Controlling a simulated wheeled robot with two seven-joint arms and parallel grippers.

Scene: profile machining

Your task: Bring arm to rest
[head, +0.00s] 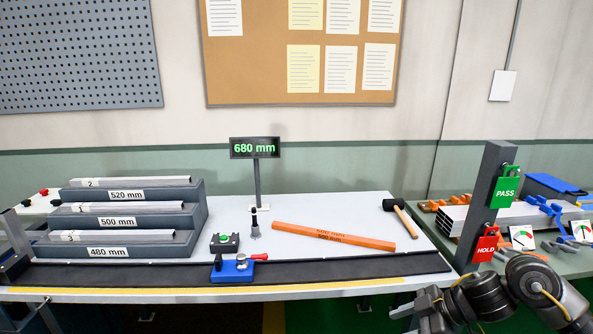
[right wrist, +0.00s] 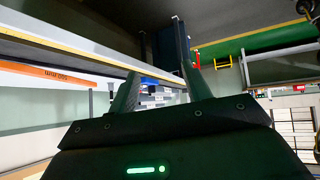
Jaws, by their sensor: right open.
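My right arm (head: 480,297) is bent in the lower right corner of the head view, in front of the bench's right end. In the right wrist view my right gripper (right wrist: 160,88) is open, its two fingers apart with nothing between them. The gripper's fingertips are not clear in the head view. My left arm and gripper are in neither view.
The workbench (head: 330,210) carries stepped racks (head: 150,221) with grey profiles, an orange bar (head: 345,236), a mallet (head: 400,216), a blue stop (head: 232,268) on a black rail (head: 340,270) and a 680 mm display (head: 255,148). PASS (head: 505,188) and HOLD (head: 485,247) tags hang at right.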

